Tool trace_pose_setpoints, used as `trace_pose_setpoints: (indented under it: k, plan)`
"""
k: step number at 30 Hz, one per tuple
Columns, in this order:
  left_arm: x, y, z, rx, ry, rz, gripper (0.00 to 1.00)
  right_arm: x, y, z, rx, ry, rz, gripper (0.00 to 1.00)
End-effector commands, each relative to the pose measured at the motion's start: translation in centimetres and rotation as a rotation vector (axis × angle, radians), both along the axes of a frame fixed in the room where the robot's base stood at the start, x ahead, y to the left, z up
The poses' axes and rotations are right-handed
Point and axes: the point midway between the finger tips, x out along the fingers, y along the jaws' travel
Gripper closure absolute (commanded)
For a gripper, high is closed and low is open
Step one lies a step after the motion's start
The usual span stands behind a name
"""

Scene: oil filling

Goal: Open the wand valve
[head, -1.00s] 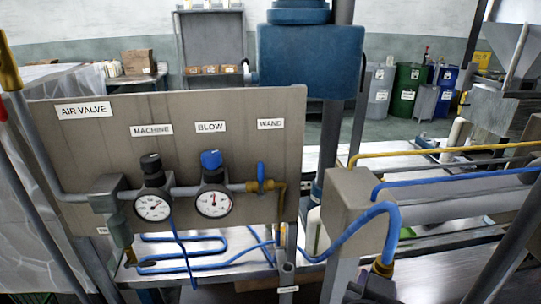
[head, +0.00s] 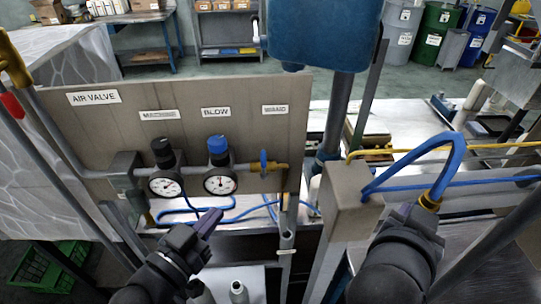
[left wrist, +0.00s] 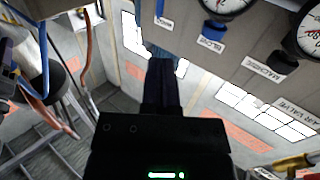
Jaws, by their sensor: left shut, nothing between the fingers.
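The wand valve's blue handle (head: 263,160) stands upright, across its brass fitting, at the right of the panel below the WAND label (head: 275,109). A bit of blue near the WAND label shows at the top of the left wrist view (left wrist: 160,8). My left gripper (head: 213,217) is shut and empty, in front of and below the gauges, down and left of the handle and apart from it. It also shows upside-down to the panel in the left wrist view (left wrist: 162,68). My right gripper (head: 418,216) is at the hose's brass end fitting (head: 431,201); its fingers are hidden.
The panel (head: 90,130) also carries black and blue regulator knobs (head: 217,144) with gauges. A grey box (head: 350,200) on a post stands right of the panel. The blue hose (head: 445,150) loops between it and my right arm. Blue tubing hangs below the gauges.

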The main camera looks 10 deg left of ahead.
Motion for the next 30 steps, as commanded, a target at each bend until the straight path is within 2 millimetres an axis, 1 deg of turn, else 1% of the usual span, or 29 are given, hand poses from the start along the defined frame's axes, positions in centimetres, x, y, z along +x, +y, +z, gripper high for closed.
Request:
trace_pose_setpoints:
  k: [8, 11, 14, 24, 27, 30]
  plan:
    - [0.0, 0.0, 0.0, 0.000, -0.001, 0.000, 1.00, 0.0, 0.0, 0.0, 0.000, -0.001, 0.000, 1.00]
    - [0.5, -0.1, 0.0, -0.001, -0.003, 0.000, 1.00, 0.0, 0.0, 0.1, 0.000, -0.001, 0.000, 1.00]
    - [1.9, -0.6, 0.1, -0.002, -0.005, 0.001, 1.00, 0.0, 0.0, 0.3, 0.000, -0.001, 0.000, 1.00]
    - [9.0, -2.8, 0.1, -0.003, -0.003, 0.000, 1.00, 0.0, 0.0, 0.9, 0.000, -0.001, 0.000, 1.00]
    - [10.8, -3.4, 0.1, -0.002, -0.003, 0.000, 1.00, 0.0, 0.0, 1.0, 0.000, -0.001, 0.000, 1.00]
    - [12.1, -3.9, 0.1, -0.001, -0.002, 0.000, 1.00, 0.0, 0.0, 1.0, 0.000, -0.001, 0.000, 1.00]
